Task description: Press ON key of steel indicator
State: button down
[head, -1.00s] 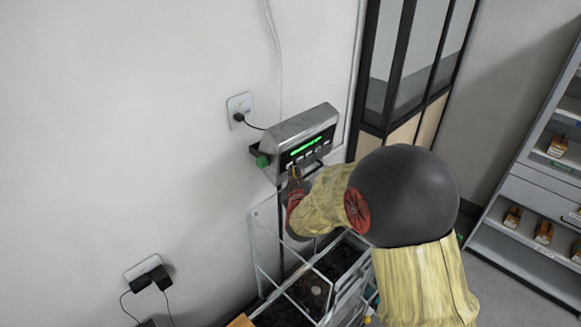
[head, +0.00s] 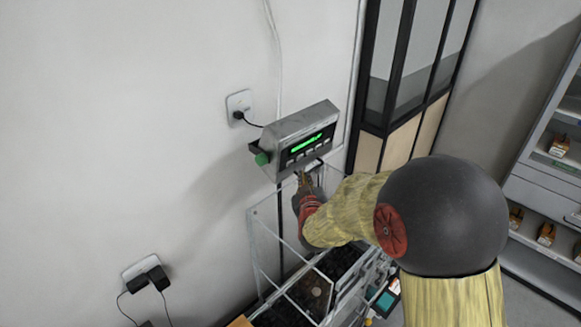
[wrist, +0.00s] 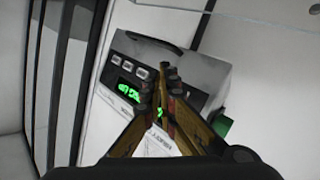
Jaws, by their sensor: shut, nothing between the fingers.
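The steel indicator (head: 300,128) is a grey metal box on a post by the wall, with a lit green display (head: 308,145) and a row of pale keys (head: 307,155) below it. In the wrist view the indicator (wrist: 195,75) appears turned over, with several keys (wrist: 130,67) and green characters visible. My gripper (head: 303,177) is shut and empty, just below the indicator's front face and apparently apart from it. Its fingertips (wrist: 168,72) cover part of the front panel and some keys in the wrist view. The key labels are too small to read.
A clear-walled enclosure (head: 262,240) with dark contents stands under the indicator, close beneath my arm. A wall socket (head: 239,104) with a cable is left of the indicator. Another socket with plugs (head: 147,275) is lower left. Shelves (head: 540,200) stand at the right.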

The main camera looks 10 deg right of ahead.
jog(key=shift+s+d+f+b, duration=0.1)
jog(key=shift+s+d+b, duration=0.35)
jog(key=shift+s, duration=0.45)
jog(key=shift+d, duration=0.1)
jog(key=s+a+r+g+y, duration=0.1)
jog(key=s+r+g, duration=0.15)
jog(key=s, duration=0.45)
jog(key=s+a+r+g+y, duration=0.2)
jog(key=s+r, duration=0.2)
jog(key=s, duration=0.3)
jog(key=s+d+m+g, duration=0.25)
jog(key=s+g, duration=0.35)
jog(key=s, duration=2)
notch_tip(320, 180, down, 27)
jog(key=b, duration=2.5)
jog(key=shift+w+r+h+b, duration=0.2)
jog(key=shift+w+h+b, duration=0.2)
